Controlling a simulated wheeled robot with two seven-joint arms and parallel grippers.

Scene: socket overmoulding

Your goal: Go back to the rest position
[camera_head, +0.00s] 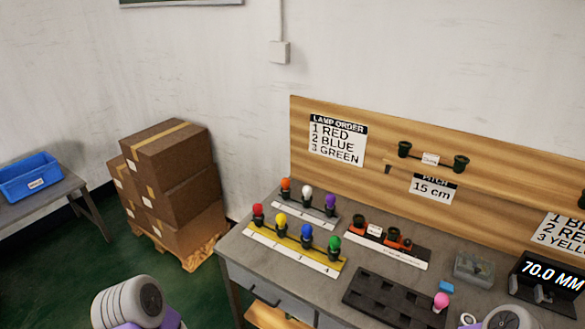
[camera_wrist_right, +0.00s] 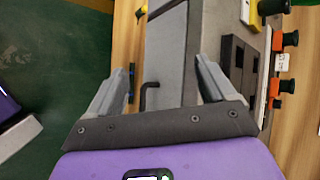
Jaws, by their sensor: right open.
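My right gripper (camera_wrist_right: 164,68) shows in the right wrist view with its two grey fingers wide apart and nothing between them. Beyond the fingers is the grey front of the workbench, with a dark handle. The fingers appear apart from the bench. In the head view only rounded white parts of my arms show at the bottom edge, and neither gripper is seen there.
The workbench (camera_head: 285,262) holds a yellow-edged strip (camera_head: 290,249) of coloured lamps, a rack with orange-and-black sockets (camera_head: 391,240), a dark tray (camera_head: 385,302) and a pink lamp (camera_head: 440,300). Cardboard boxes (camera_head: 175,170) and a blue bin (camera_head: 30,178) stand left. Green floor is free between.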

